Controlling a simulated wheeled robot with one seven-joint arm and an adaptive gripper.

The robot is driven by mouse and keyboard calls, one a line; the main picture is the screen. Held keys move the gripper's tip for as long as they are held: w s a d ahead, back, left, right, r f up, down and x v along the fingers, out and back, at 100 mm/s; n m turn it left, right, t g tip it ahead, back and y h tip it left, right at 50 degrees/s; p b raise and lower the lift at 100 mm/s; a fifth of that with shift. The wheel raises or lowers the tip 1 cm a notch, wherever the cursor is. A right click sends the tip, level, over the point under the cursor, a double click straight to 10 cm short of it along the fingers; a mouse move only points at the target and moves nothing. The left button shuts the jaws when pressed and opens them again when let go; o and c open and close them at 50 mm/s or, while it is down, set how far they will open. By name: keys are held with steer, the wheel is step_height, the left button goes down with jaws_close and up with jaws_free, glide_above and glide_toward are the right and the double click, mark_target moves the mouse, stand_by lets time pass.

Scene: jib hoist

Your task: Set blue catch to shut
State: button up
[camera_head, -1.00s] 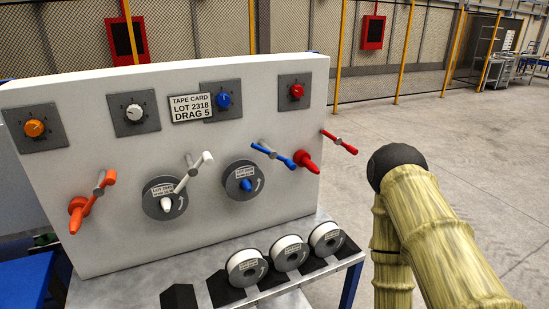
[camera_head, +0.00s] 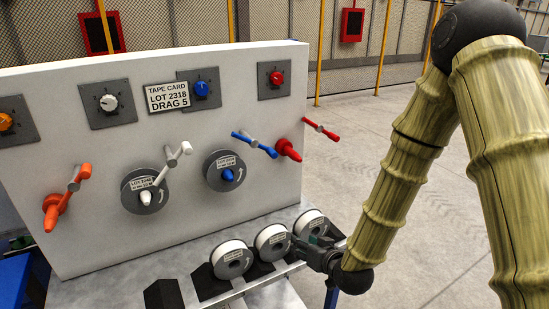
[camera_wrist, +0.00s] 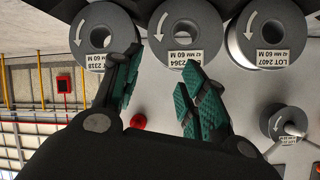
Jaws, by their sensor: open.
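The blue catch (camera_head: 255,144) is a thin blue lever on a grey pivot on the white panel. It slants down to the right, up and right of the blue spindle (camera_head: 228,175), clear of the reel (camera_head: 212,181) there. A blue dial (camera_head: 201,89) is above it. My gripper (camera_head: 305,248) is low at the right end of the reel rack, well below the catch. In the wrist view my gripper (camera_wrist: 160,88) has its teal-padded fingers apart with nothing between them. I cannot make out the blue catch in the wrist view.
Three spare reels (camera_head: 272,242) stand on the rack close to my gripper. Red (camera_head: 322,129), white (camera_head: 180,158) and orange (camera_head: 80,178) levers also stick out from the panel (camera_head: 110,215). The floor right of the panel is open.

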mark_target(275, 155)
steer(key=w+a+r+n+t+y, duration=0.15)
steer(key=w+r, duration=0.25)
steer(key=r, duration=0.7)
steer(key=w+a+r+m+t+y, duration=0.1)
steer(key=w+a+r+t+y, duration=0.15)
steer(key=r, duration=0.75)
steer(key=shift+n+t+h, duration=0.25)
steer(key=shift+t+h, duration=0.15)
steer(key=shift+h, duration=0.1)
steer(key=p+x, duration=0.1)
steer(key=x, duration=0.5)
steer(key=d+p+x, duration=0.1)
steer(key=x, duration=0.2)
steer(key=shift+w+a+r+p, duration=0.1)
steer(key=shift+w+a+p, duration=0.05)
steer(key=shift+w+p, duration=0.2)
steer(key=shift+x, duration=0.8)
jaws_close()
